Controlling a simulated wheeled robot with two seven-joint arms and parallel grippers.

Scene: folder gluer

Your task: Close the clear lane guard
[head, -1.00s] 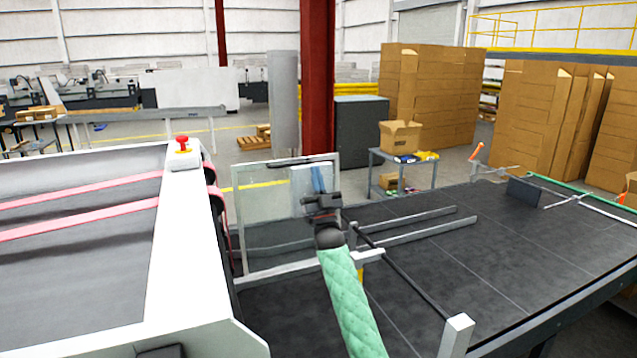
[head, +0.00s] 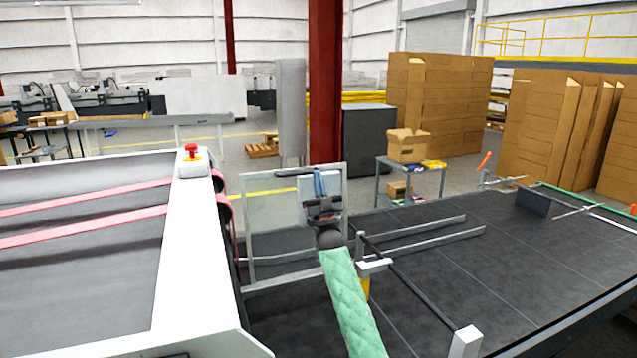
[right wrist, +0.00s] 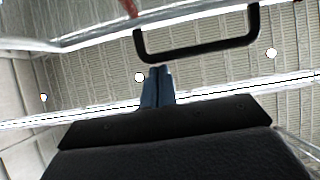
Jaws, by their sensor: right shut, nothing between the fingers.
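The clear lane guard (head: 268,212) is a see-through panel in a pale frame. It stands raised, nearly upright, at the near left end of the dark belt table. A dark handle bar (head: 290,174) runs along its upper part. A black handle (right wrist: 197,52) shows in the right wrist view, beyond the fingertips. My right gripper (head: 319,182) points upward in front of the guard's right side. Its blue fingers (right wrist: 157,86) are shut and empty, a small gap below the handle in the wrist view. My left gripper is out of view.
The white machine side with pink belts and a red stop button (head: 191,152) is at left. A dark rod on posts (head: 420,285) crosses the table near my arm. Metal rails (head: 425,238) lie beyond. A cart with a carton (head: 408,146) stands behind.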

